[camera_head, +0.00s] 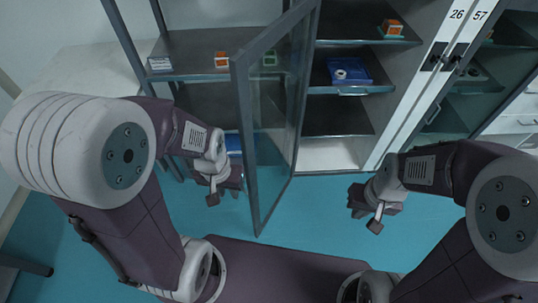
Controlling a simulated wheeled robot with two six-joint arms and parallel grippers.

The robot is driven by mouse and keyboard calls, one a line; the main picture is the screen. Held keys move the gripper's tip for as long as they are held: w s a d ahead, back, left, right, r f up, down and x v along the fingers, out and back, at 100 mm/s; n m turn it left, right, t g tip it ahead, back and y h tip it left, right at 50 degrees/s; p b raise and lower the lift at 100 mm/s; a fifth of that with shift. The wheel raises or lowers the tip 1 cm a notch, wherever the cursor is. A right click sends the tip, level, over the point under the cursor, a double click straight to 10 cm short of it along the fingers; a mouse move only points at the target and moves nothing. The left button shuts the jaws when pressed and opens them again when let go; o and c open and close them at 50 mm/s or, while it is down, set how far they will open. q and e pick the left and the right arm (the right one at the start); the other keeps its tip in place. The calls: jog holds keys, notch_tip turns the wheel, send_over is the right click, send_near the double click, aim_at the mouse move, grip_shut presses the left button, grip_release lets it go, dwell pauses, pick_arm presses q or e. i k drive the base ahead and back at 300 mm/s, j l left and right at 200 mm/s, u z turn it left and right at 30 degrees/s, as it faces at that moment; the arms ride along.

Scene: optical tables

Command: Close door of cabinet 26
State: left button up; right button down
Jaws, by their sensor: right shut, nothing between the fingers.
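The glass door (270,130) in a grey frame stands swung open in the middle of the view, its free edge towards me. It belongs to an open cabinet with dark shelves (340,117). The label 26 is on a white upright (434,88) with a black handle, right of those shelves. My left gripper (222,194) is low, just left of the door's free edge; whether it touches the door or is open cannot be told. My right gripper (367,220) is shut and empty, right of the door and in front of the cabinet's lower part.
A neighbouring cabinet marked 57 (465,90) stands at the right. A white table (90,75) is at the left.

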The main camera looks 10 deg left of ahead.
aim_at(240, 63)
jog(key=i+j+z, duration=0.1)
jog(key=j+z, duration=0.3)
jog(key=j, duration=0.4)
jog(key=j+z, duration=0.4)
jog(key=j, duration=0.45)
jog(key=i+j+z, duration=0.1)
jog(key=j+z, duration=0.15)
jog(key=j, duration=0.15)
jog(key=k, duration=0.25)
jog(key=k+l+u, duration=0.15)
jog(key=l+u, duration=0.15)
jog(key=u, duration=0.15)
jog(key=k+l+u, duration=0.2)
jog(key=u, duration=0.25)
jog(key=k+l+u, duration=0.15)
jog(key=u, duration=0.3)
jog(key=i, duration=0.4)
